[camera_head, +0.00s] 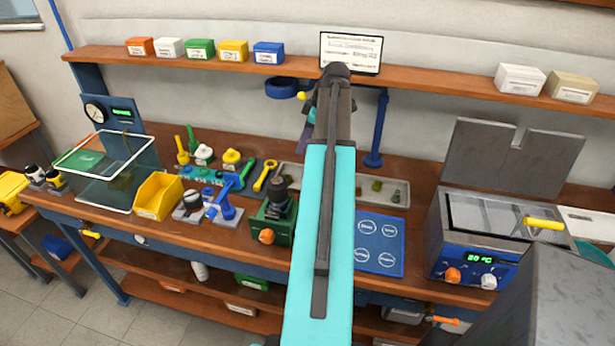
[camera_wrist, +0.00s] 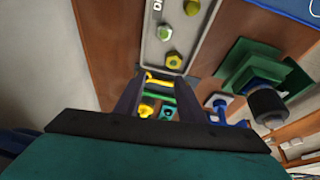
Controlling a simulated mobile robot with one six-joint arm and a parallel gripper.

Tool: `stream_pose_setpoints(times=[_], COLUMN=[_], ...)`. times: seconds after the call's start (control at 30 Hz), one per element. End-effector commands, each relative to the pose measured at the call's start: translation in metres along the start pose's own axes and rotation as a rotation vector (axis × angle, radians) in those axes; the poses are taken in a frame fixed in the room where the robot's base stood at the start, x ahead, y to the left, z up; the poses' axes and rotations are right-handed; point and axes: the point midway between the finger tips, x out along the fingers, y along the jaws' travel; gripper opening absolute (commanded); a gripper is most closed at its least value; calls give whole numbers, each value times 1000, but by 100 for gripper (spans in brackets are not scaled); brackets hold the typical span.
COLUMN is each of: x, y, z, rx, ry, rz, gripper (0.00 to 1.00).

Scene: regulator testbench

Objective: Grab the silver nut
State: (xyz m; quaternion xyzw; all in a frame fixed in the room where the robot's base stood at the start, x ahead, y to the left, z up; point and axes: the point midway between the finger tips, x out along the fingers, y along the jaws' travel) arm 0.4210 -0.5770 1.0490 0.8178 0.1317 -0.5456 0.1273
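A grey tray (camera_head: 342,177) lies on the bench, partly hidden behind my arm; its near end also shows in the wrist view (camera_wrist: 150,48). I cannot pick out a clearly silver nut in either view. My gripper (camera_wrist: 161,82) is open, its two dark fingers apart with nothing seen held between them. It is above the bench, its tips in line with the tray's near end.
A green fixture with a black knob (camera_head: 278,205) stands left of my arm, near blue and yellow tools. A blue mat (camera_head: 379,243) lies to the right, and a grey heated bath (camera_head: 472,240) stands further right. A wooden shelf (camera_head: 440,84) with boxes runs behind.

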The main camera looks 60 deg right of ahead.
Motion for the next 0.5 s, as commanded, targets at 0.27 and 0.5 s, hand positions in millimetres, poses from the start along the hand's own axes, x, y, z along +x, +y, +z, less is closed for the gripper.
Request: stream_pose_setpoints(times=[0.27,0.5], x=[-26,-28], y=[10,9], z=[60,64], rx=[75,81], ry=[8,9], rz=[-33,-38], gripper=[36,36])
